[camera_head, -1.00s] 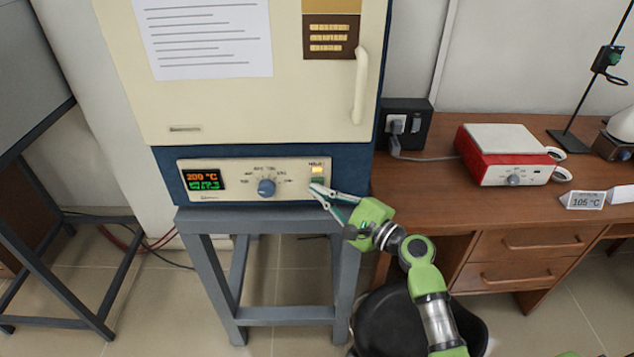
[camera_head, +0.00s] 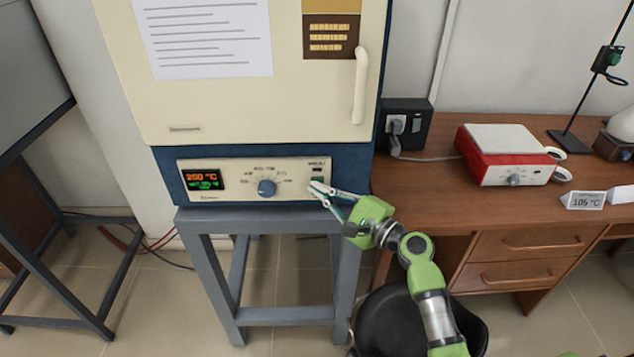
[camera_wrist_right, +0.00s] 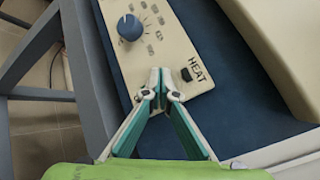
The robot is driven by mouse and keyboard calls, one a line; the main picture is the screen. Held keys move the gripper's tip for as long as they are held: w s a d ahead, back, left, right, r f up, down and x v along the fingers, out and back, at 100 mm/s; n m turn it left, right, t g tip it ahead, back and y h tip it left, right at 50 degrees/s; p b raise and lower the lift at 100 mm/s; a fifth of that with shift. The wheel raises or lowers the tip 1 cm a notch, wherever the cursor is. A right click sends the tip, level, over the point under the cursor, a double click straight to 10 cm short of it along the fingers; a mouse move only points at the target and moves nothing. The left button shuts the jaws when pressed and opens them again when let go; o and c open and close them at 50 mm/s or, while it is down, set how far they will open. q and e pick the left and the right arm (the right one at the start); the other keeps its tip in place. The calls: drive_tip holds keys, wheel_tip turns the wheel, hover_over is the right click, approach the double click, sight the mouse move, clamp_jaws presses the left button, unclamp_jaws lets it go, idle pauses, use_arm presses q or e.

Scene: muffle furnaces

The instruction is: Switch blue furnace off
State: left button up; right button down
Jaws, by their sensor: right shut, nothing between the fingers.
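The furnace (camera_head: 240,80) has a cream door and a blue lower body (camera_head: 350,175), and stands on a grey stand. Its cream control panel (camera_head: 225,192) carries a lit display (camera_head: 203,180) reading about 200 °C, a blue knob (camera_head: 266,188) and a dark HEAT indicator (camera_head: 317,169). My right gripper (camera_head: 318,189) is shut and empty, its tips at the panel's right end just below the indicator. In the right wrist view the closed tips (camera_wrist_right: 160,92) lie at the panel beside the dark HEAT indicator (camera_wrist_right: 187,74); they cover the switch area, and contact is unclear. My left gripper is out of view.
A wooden desk (camera_head: 430,205) stands to the right, with a red hot plate (camera_head: 505,155), a socket box (camera_head: 403,124) and a 105 °C sign (camera_head: 583,200). A black stool (camera_head: 395,320) is below my right arm. A grey frame (camera_head: 70,310) stands at left.

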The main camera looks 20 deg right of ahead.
drive_tip(key=shift+s, duration=0.1)
drive_tip(key=shift+s+a, duration=0.2)
drive_tip(key=shift+s, duration=0.45)
drive_tip(key=shift+f, duration=0.1)
drive_tip(key=shift+s+a+f+p, duration=0.1)
drive_tip(key=shift+s+a, duration=0.15)
drive_tip(key=shift+s, duration=0.55)
drive_tip(key=shift+s+a+f+p, duration=0.1)
drive_tip(key=shift+s+a+p, duration=0.1)
drive_tip(key=shift+s, duration=0.6)
drive_tip(key=shift+s+a+f+p, duration=0.1)
drive_tip(key=shift+s+a, duration=0.15)
drive_tip(key=shift+s, duration=0.55)
